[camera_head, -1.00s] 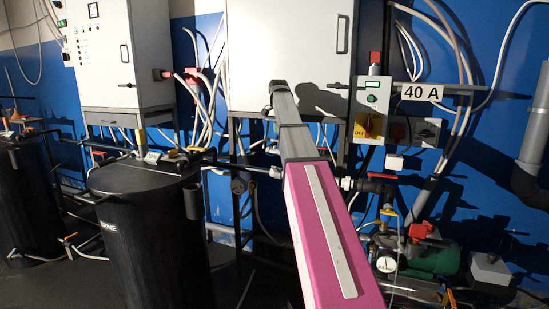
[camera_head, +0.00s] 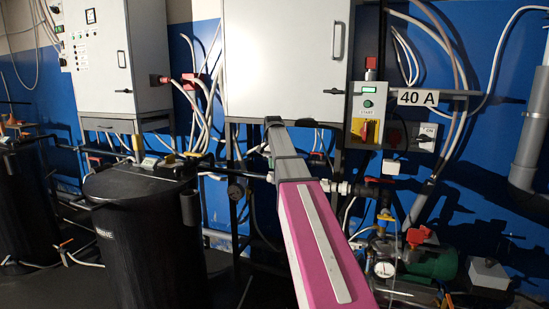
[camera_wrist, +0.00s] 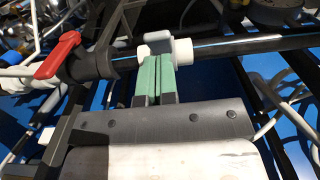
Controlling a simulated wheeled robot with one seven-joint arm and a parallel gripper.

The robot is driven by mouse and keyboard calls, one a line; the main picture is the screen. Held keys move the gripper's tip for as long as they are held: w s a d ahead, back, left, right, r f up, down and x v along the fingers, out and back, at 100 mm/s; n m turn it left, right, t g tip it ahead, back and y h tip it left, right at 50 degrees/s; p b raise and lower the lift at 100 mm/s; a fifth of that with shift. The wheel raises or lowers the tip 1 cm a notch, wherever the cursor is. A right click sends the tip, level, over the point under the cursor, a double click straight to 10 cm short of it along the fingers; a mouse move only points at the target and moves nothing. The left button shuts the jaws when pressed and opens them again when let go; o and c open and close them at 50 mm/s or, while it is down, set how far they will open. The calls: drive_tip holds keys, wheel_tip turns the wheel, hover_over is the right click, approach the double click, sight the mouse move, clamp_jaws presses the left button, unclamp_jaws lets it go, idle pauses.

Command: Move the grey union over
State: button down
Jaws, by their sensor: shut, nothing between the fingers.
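In the wrist view, my gripper (camera_wrist: 158,78) is shut, its two green-padded fingers side by side with nothing between them. Just beyond the fingertips is a light grey fitting, which looks like the grey union (camera_wrist: 156,38). A white collar (camera_wrist: 183,51) sits on its right, on a dark pipe (camera_wrist: 245,47) running right. The fingertips overlap the fitting's near side in the picture; whether they touch it I cannot tell. In the head view, my arm hides the fingers, and I cannot pick out the union with certainty.
A red-handled valve (camera_wrist: 60,55) sits left of the fingers in the wrist view. Dark frame bars and loose cables surround the pipe. In the head view, black tanks (camera_head: 150,235) stand left, a grey cabinet (camera_head: 285,60) hangs behind, and a green pump (camera_head: 432,262) stands right.

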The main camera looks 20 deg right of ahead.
drive_tip(key=shift+s+a+f, duration=0.15)
drive_tip(key=shift+s+f, duration=0.05)
idle(0.4)
